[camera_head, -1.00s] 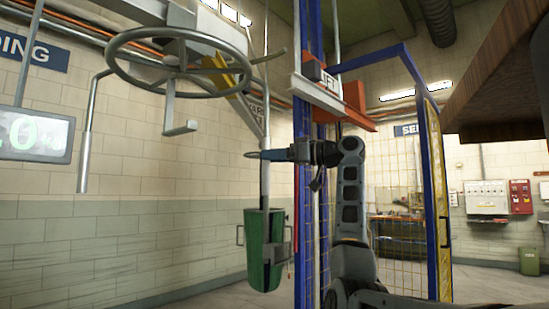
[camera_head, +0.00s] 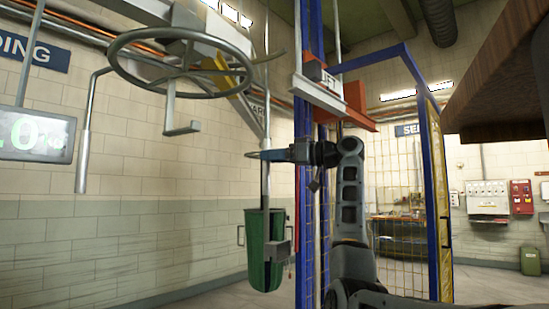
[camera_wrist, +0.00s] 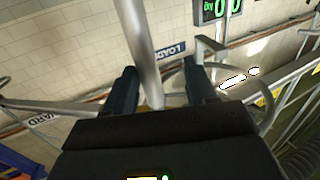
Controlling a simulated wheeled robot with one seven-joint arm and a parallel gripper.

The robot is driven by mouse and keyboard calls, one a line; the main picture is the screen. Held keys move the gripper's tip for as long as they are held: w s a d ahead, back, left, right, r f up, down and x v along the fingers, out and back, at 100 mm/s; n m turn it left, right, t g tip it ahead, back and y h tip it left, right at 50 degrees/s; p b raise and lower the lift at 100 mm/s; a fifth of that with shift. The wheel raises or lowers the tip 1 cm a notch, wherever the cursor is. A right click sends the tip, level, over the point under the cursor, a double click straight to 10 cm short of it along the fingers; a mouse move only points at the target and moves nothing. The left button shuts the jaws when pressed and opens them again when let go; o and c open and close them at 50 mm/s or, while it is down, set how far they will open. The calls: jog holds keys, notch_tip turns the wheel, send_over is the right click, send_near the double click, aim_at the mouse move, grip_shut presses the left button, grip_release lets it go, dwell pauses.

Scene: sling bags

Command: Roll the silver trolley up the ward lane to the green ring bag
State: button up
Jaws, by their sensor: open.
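A silver pole (camera_head: 265,120) hangs from the overhead metalwork. I cannot tell for certain whether it belongs to the silver trolley. My gripper (camera_head: 252,155) is beside the pole in the head view. In the wrist view, the same or a similar silver pole (camera_wrist: 140,45) runs down between the two open dark fingers of my gripper (camera_wrist: 160,88); I cannot tell whether they touch it. A green bag (camera_head: 257,262) hangs low against the wall, behind the lower end of the pole.
A grey handwheel (camera_head: 180,62) and a bent silver crank (camera_head: 84,140) hang at the upper left. Blue uprights (camera_head: 305,210) stand close right of the bag, beside a mesh cage (camera_head: 400,210). A wooden overhang (camera_head: 500,90) fills the upper right. Floor shows at the lower right.

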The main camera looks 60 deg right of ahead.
jog(key=shift+s, duration=0.1)
jog(key=s+b, duration=0.2)
jog(key=s, duration=0.5)
jog(key=shift+s+d, duration=0.35)
jog(key=shift+r, duration=0.1)
dwell(0.8)
